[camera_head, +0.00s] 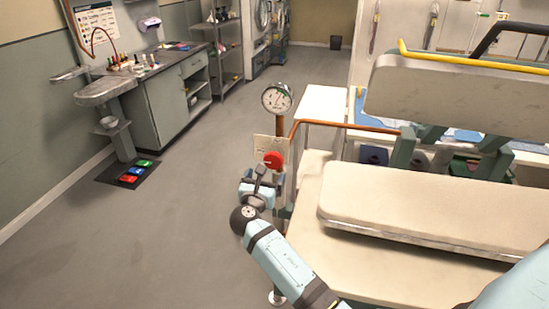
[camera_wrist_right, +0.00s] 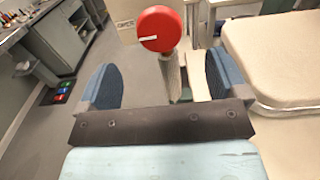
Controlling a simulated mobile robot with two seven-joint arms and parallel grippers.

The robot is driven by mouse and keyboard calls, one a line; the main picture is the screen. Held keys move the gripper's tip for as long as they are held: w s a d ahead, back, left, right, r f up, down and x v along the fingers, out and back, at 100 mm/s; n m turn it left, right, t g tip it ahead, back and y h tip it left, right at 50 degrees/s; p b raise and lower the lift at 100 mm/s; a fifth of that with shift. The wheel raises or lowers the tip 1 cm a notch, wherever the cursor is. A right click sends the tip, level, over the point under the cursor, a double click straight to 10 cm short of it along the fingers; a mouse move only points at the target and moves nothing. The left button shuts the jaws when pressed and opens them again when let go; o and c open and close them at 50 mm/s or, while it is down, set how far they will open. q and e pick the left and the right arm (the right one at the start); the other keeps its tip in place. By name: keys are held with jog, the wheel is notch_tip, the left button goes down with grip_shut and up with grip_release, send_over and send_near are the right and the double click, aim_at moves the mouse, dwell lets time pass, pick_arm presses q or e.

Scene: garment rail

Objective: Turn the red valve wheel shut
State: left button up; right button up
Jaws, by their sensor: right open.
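The red valve wheel (camera_head: 273,160) sits on an upright pipe below a round white gauge (camera_head: 277,98) in the head view. In the right wrist view the red wheel (camera_wrist_right: 160,29) shows as a red disc with a short white mark, ahead of the fingers and slightly above them. My right gripper (camera_head: 261,176) is just below and in front of the wheel in the head view. In the wrist view its two blue fingers (camera_wrist_right: 157,88) are wide apart with nothing between them, and the wheel appears beyond their tips. My left gripper is not in view.
A pressing machine with a padded board (camera_head: 430,205) stands close on the right. An orange-brown pipe (camera_head: 345,126) runs right from near the valve. A grey workbench (camera_head: 175,95) and pedals (camera_head: 131,174) are at the left. The floor between is clear.

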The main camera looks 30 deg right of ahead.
aim_at(272, 162)
jog(key=p+x, duration=0.1)
jog(key=x, duration=0.9)
jog(key=shift+w+d+f, duration=0.1)
jog(key=shift+w+d, duration=0.1)
jog(key=shift+w, duration=0.15)
jog(key=c, duration=0.9)
